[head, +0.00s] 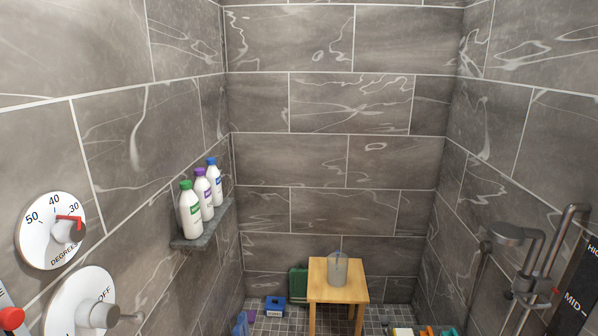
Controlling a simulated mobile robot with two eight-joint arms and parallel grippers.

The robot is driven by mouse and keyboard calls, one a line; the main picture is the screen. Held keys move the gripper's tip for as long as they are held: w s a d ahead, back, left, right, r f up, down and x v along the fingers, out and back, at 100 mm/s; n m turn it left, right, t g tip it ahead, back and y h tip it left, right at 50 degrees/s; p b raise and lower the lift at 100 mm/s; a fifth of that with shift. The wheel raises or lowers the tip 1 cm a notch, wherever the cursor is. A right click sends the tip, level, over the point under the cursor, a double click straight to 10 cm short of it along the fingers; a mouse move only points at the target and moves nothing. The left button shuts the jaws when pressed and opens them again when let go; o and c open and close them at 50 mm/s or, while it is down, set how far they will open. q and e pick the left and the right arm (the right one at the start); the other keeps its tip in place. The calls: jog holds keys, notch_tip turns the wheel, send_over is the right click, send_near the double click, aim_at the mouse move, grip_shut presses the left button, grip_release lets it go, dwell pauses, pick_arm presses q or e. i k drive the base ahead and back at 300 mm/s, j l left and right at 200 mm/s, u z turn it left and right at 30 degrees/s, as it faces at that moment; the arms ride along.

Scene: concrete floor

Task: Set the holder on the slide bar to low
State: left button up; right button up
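The metal slide bar (551,250) stands on the right wall at the right edge of the head view; its lower end is out of frame. The holder (526,292) is on the bar, with a small red mark near the MID label. A round grey shower head (508,233) hangs on the holder's side, above it. A dark scale panel (577,290) beside the bar reads MID, with a cut-off label above that starts with HI. No LOW label shows. Neither of my grippers is in view.
A shelf (188,243) on the left wall holds three bottles. A temperature dial (36,238) and an OFF dial (70,313) are at left. A blue box (274,306) sits on the floor.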

aim_at(541, 287)
jog(key=z, duration=1.65)
jog(key=i+l+u, duration=0.15)
jog(key=l, duration=0.25)
jog(key=i+l+u, duration=0.15)
jog(key=l, duration=0.25)
jog(key=i, duration=0.1)
